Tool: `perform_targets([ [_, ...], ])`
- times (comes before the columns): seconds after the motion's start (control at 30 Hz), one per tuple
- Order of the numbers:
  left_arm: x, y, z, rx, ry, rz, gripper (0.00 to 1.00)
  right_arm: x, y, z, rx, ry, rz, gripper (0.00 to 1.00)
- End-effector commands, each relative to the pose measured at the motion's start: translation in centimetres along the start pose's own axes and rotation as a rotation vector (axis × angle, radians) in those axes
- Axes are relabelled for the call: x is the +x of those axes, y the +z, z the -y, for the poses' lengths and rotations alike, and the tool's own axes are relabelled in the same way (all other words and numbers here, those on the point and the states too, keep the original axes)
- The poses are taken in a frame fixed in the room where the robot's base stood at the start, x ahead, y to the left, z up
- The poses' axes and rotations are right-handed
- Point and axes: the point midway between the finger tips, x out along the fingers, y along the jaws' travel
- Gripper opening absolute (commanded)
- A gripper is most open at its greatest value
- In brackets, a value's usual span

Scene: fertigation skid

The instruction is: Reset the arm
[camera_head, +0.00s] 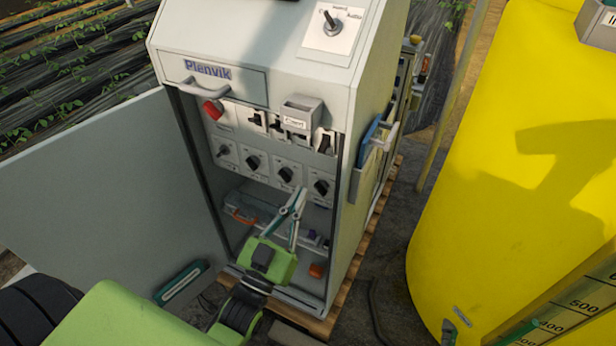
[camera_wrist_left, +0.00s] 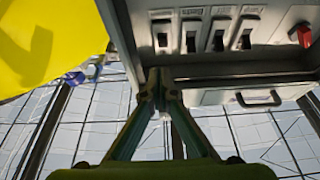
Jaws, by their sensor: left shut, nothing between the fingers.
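My left gripper (camera_head: 299,196) reaches up from the bottom of the head view with its green palm low. It is in front of the open grey cabinet (camera_head: 340,170). Its two fingers come together at the tips, with nothing held between them. In the left wrist view the shut fingertips (camera_wrist_left: 161,88) are below a row of dark switches (camera_wrist_left: 204,36) on the cabinet panel. I cannot tell whether they touch anything. My right gripper is in neither view.
The cabinet door (camera_head: 100,190) stands open at the left. Rotary knobs (camera_head: 286,173) and a red knob (camera_head: 213,109) are on the panel. A drawer handle (camera_head: 206,86) sticks out above. A large yellow tank (camera_head: 520,150) stands at the right, with a floor gap between.

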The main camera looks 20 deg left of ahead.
Motion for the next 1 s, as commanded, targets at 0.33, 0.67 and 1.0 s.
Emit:
perform_targets([
  [0.33,-1.5,-0.1,0.0,0.001,0.000,-0.002,0.00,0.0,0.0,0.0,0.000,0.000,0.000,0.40],
  [0.67,-1.5,-0.1,0.0,0.001,0.000,-0.001,0.00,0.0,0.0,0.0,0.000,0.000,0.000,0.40],
  [1.0,-4.7,11.1,-1.1,-0.011,0.018,0.261,0.00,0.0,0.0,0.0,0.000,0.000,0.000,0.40],
])
